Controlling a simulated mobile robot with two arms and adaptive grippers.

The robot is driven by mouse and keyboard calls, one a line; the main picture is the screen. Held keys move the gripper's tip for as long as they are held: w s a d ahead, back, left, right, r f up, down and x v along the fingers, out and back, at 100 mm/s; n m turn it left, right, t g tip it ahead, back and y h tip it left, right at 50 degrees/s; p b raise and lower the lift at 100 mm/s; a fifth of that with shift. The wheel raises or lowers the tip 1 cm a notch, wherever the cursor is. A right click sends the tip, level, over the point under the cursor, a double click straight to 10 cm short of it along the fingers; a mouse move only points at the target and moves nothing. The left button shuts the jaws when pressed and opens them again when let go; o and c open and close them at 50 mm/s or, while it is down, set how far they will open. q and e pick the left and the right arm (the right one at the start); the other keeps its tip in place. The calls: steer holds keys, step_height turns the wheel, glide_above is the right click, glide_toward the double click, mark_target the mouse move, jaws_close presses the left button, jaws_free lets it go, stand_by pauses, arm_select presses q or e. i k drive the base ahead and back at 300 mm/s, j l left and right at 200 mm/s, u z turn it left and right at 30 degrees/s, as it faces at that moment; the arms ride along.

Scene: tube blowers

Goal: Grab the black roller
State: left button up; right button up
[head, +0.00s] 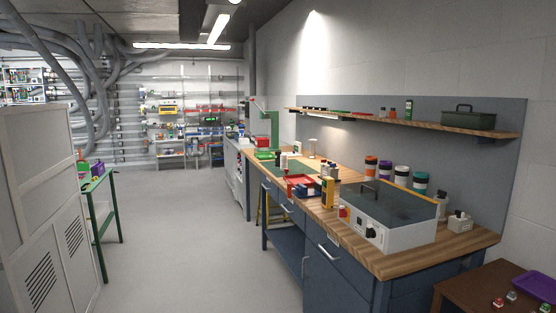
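I cannot make out a black roller in the head view; small items on the far shelves and benches are too small to tell apart. Neither my left nor my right gripper shows in this view.
A wooden workbench (461,238) runs along the right wall, holding a grey machine (400,238) and a red tray (300,185). A shelf (375,117) hangs above it. A grey cabinet (40,200) and a green table (96,184) stand left. The floor (190,230) between is clear.

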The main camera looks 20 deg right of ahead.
mark_target(277, 154)
steer(key=i, duration=4.15)
